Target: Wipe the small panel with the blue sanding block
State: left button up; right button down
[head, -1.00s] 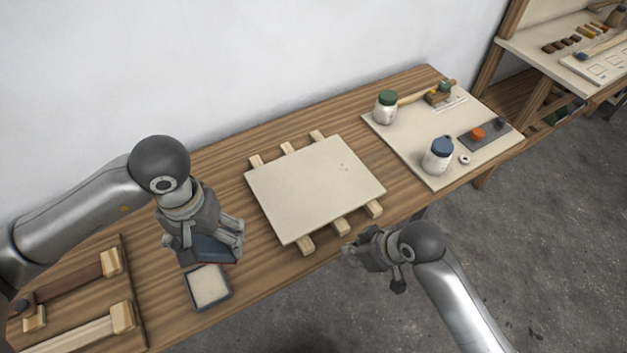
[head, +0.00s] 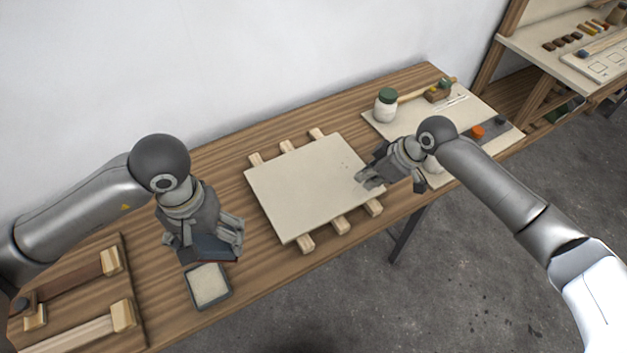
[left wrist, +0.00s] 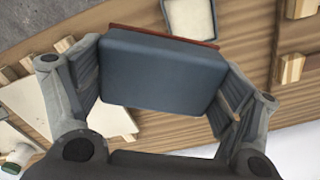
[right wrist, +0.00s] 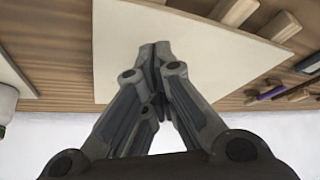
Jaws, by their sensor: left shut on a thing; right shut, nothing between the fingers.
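The small panel (head: 305,190) is a cream square board lying on wooden battens mid-bench, with a few small dark specks near its upper right. It also shows in the left wrist view (left wrist: 112,112) and right wrist view (right wrist: 115,30). My left gripper (head: 205,240) is shut on the blue sanding block (head: 215,250), left of the panel and above a small tray. In the left wrist view the block (left wrist: 160,75) sits between the fingers, with a reddish edge. My right gripper (head: 363,181) is shut and empty, over the panel's right part.
The small dark-rimmed tray (head: 230,300) holds a pale pad. A cream board (head: 435,180) at right bears a green-lidded jar (head: 386,106), a brush and an orange item (head: 477,132); my right arm hides part of it.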

jog(key=shift+t, duration=0.3)
jog(key=w+d+r, duration=0.1)
jog(key=w, duration=0.1)
jog(key=w+d+r, duration=0.1)
jog(key=d, duration=0.1)
jog(key=shift+w+d+r, duration=0.2)
jog(key=shift+w+d, duration=0.05)
jog(key=shift+w, duration=0.1)
pick_arm(q)
notch_tip(320, 180, down, 5)
jog(key=b, duration=0.4)
jog(key=shift+r+b, duration=0.1)
jog(key=shift+b, duration=0.3)
pick_arm(e)
notch_tip(320, 180, down, 5)
jog(key=shift+r, duration=0.1)
jog(key=shift+f, duration=0.3)
jog(key=shift+r, duration=0.1)
pick_arm(q)
notch_tip(320, 180, up, 6)
jog(key=p, duration=0.6)
pick_arm(e)
notch_tip(320, 180, up, 6)
jog(key=shift+f, duration=0.1)
jog(key=v, duration=1.2)
